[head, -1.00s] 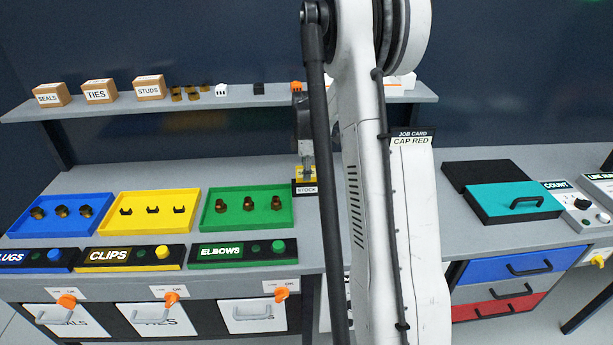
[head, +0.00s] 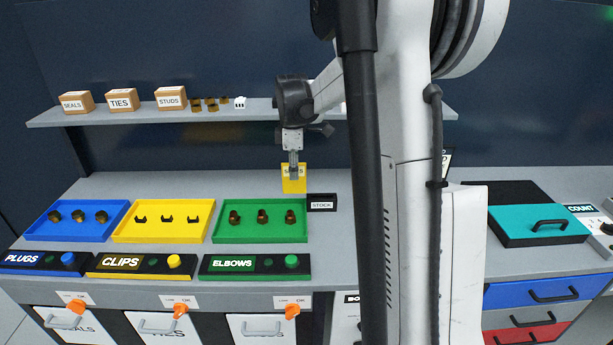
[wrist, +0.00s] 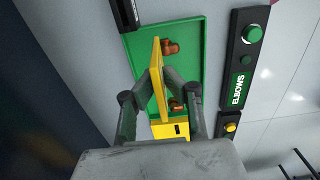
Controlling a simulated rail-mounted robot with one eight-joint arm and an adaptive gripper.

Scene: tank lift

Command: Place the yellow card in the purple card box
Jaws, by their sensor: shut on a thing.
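The yellow card (head: 294,184) hangs upright below my gripper (head: 293,163) in the head view. My gripper is shut on its upper part, which partly hides the lettering. The card is just behind the green elbows tray (head: 262,235) in the picture and left of the black STOCK holder (head: 322,203). In the wrist view the card (wrist: 159,82) stands edge-on between the fingers of my gripper (wrist: 157,88), over the green tray. I do not see a purple card box in either view.
A yellow clips tray (head: 163,237) and a blue plugs tray (head: 78,238) stand left of the green one. Boxes line the shelf (head: 235,115) behind. My arm hides the bench's middle. A teal lidded case (head: 540,227) lies at right.

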